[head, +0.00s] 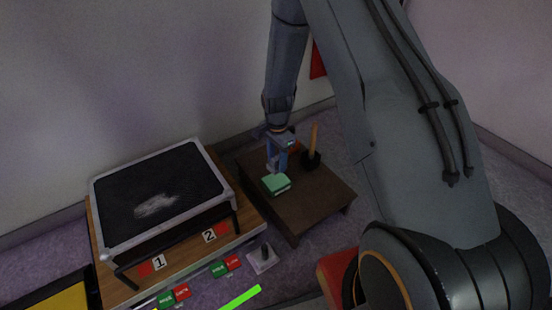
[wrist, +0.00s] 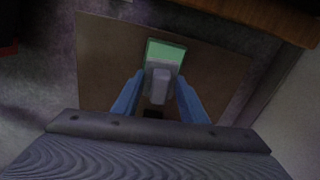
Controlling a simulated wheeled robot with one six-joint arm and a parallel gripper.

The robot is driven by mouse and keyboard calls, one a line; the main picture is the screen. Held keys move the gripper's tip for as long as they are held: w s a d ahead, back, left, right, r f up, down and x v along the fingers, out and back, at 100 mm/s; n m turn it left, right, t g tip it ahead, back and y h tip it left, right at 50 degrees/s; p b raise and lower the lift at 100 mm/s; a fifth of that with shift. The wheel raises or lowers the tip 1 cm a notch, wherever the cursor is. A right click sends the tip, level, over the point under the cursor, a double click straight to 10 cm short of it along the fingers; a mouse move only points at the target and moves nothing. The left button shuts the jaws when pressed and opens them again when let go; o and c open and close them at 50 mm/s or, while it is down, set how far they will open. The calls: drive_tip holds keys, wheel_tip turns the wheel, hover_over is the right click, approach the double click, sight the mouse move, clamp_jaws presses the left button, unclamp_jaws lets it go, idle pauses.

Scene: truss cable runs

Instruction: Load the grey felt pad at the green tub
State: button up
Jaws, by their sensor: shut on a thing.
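The green tub (head: 275,185) is a small, low block-like shape on the dark brown low table. It also shows in the wrist view (wrist: 166,48), just beyond my fingertips. My gripper (head: 279,161) has blue fingers, points down and is right above the tub's far side. In the wrist view my gripper (wrist: 160,82) is shut on a grey piece (wrist: 160,88), which looks like the grey felt pad with an upright grip. The pad's far end overlaps the tub in that view. I cannot tell whether it touches the tub.
A dark holder with an upright wooden handle (head: 313,140) stands right of my gripper on the brown table (head: 318,203). At left is a framed black board (head: 135,178) with a white smudge, above labels 1 and 2. A small pale plate with a dark knob (head: 263,259) lies in front.

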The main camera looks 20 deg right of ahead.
drive_tip(key=shift+w+f+m, duration=0.35)
drive_tip(key=shift+f+m, duration=0.05)
drive_tip(key=shift+m, duration=0.1)
wheel_tip(320, 180, down, 6)
drive_tip(key=b, duration=0.5)
drive_tip(key=shift+r, duration=0.15)
drive_tip(key=shift+f, duration=0.6)
idle(2.3)
drive_tip(key=shift+r+p, duration=2.85)
drive_tip(key=shift+r, duration=0.7)
